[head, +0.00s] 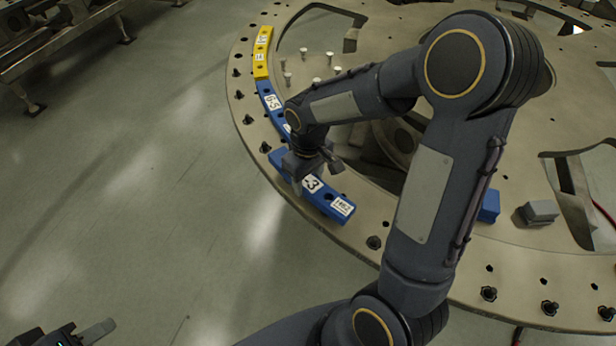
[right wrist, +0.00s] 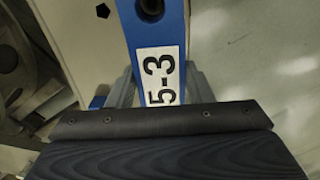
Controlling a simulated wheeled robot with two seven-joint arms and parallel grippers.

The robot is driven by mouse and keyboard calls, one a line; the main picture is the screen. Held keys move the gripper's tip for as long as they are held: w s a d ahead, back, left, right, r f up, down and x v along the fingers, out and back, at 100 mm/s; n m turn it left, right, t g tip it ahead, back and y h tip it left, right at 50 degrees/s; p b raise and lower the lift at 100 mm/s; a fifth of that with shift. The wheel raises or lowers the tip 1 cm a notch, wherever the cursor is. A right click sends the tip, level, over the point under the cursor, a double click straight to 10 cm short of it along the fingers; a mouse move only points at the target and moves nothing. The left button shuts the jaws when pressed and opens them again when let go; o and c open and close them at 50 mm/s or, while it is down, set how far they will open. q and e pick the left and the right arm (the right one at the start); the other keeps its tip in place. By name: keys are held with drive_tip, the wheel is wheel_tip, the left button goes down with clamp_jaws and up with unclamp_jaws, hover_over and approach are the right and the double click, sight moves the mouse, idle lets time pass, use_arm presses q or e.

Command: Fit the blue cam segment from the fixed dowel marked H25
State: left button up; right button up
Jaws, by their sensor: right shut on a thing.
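A blue cam segment (head: 327,199) with white labels lies at the plate's near-left rim, under my right gripper (head: 304,178). The right wrist view shows this segment (right wrist: 158,25) and its label reading 5-3. My right gripper (right wrist: 160,90) is shut on it, one finger on each side. Whether the segment rests on the plate or is just above it, I cannot tell. The marking H25 cannot be read for certain on any dowel. My left gripper (head: 88,332) is partly cut off at the lower left edge, apart from the plate.
The large beige turret plate (head: 460,270) has black dowels around its rim. Another blue segment (head: 270,103) and a yellow segment (head: 262,52) lie along its left rim. A small blue block (head: 489,207) and a grey block (head: 539,212) sit at right.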

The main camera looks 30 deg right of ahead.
drive_tip(key=shift+f+b, duration=1.1)
drive_tip(key=shift+f, duration=0.35)
drive_tip(key=o, duration=1.3)
wheel_tip(320, 180, up, 8)
drive_tip(key=shift+f, duration=0.1)
drive_tip(key=shift+s, duration=0.1)
